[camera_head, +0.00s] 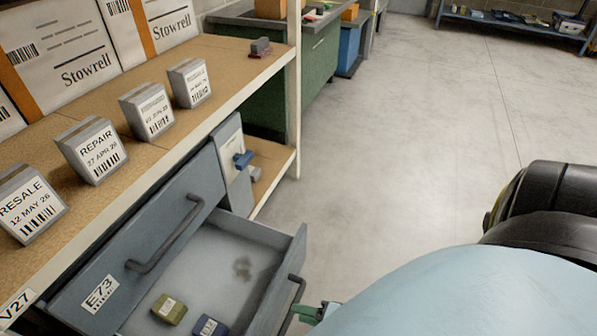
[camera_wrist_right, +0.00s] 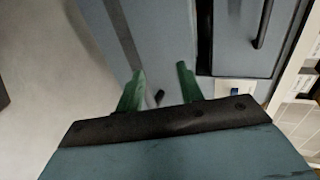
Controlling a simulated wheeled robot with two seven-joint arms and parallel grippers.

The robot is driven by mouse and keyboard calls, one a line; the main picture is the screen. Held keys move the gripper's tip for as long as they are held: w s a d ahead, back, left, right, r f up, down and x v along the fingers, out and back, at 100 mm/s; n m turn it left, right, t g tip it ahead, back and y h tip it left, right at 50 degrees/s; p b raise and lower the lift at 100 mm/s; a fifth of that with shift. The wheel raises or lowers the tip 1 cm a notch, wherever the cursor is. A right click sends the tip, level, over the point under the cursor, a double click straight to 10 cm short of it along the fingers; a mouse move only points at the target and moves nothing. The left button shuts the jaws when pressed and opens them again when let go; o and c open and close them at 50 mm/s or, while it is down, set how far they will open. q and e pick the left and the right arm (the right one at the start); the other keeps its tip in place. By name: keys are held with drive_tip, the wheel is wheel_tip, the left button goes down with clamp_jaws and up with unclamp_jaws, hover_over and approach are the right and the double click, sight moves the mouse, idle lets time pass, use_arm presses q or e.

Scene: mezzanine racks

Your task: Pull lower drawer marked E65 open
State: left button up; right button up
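The lower drawer (camera_head: 262,232) stands pulled out beneath a shut upper drawer front marked E73 (camera_head: 98,294). Its front and dark bar handle (camera_head: 293,303) face right; no E65 label shows in the head view. An olive box (camera_head: 169,309) and a blue box (camera_head: 209,326) lie inside. My right gripper (camera_head: 308,312) is beside the handle's lower part, its green fingers partly hidden by my arm. In the right wrist view its fingers (camera_wrist_right: 160,72) are apart over the grey drawer unit (camera_wrist_right: 158,30); whether the handle is between them I cannot tell. My left gripper is not visible.
The shelf (camera_head: 232,62) above holds several small labelled boxes, including one marked REPAIR (camera_head: 92,150), and large Stowrell cartons (camera_head: 62,55). A green cabinet (camera_head: 318,65) stands beyond. Clear concrete floor (camera_head: 410,130) lies to the right.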

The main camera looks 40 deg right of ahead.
drive_tip(key=s+f+p+v, duration=0.1)
drive_tip(key=f+p+v, duration=0.1)
drive_tip(key=v, duration=1)
drive_tip(key=shift+d+f+p, duration=0.2)
drive_tip(key=shift+d+p, duration=0.1)
drive_tip(key=shift+p, duration=0.05)
idle(0.4)
drive_tip(key=shift+r, duration=0.1)
idle(0.6)
